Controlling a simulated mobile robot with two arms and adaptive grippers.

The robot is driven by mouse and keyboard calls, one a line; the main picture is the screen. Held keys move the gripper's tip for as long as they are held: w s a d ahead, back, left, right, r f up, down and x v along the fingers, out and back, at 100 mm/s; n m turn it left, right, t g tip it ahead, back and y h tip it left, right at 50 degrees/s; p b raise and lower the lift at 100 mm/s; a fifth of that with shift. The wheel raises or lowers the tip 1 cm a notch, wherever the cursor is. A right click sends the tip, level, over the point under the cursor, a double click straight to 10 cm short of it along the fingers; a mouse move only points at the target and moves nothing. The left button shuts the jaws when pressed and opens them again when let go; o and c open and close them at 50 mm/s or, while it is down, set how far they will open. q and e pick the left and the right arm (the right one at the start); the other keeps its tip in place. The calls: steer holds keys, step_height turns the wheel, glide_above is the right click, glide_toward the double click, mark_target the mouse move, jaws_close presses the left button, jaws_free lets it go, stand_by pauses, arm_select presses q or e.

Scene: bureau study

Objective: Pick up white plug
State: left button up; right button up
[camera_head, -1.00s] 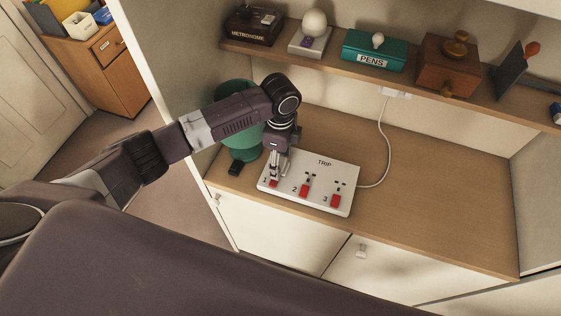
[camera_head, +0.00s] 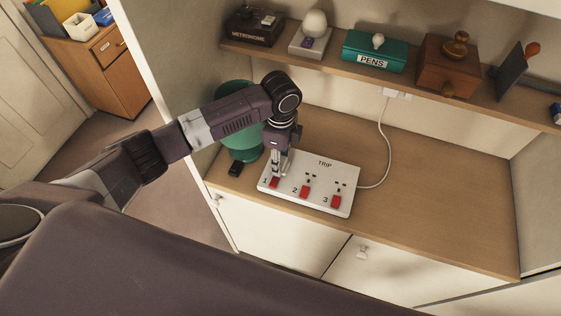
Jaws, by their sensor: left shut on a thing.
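A white power strip (camera_head: 318,205) marked TRIP lies on the desk, with sockets numbered 1, 2 and 3, each with a red switch. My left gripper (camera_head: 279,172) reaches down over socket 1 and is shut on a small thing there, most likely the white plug. The fingers hide most of it, so I cannot tell whether it still sits in the socket. Sockets 2 and 3 show bare holes. My right gripper is not in view.
A small black object (camera_head: 235,170) lies left of the strip, by a green bin (camera_head: 241,145). A white cord (camera_head: 386,150) runs from the strip to a wall outlet (camera_head: 397,94). The shelf above holds a metronome box (camera_head: 252,27) and a green pens box (camera_head: 373,50). The desk's right side is clear.

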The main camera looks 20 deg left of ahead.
arm_select(q)
step_height(320, 180, up, 23)
steer(key=shift+f, duration=0.2)
stand_by(1.2)
stand_by(0.4)
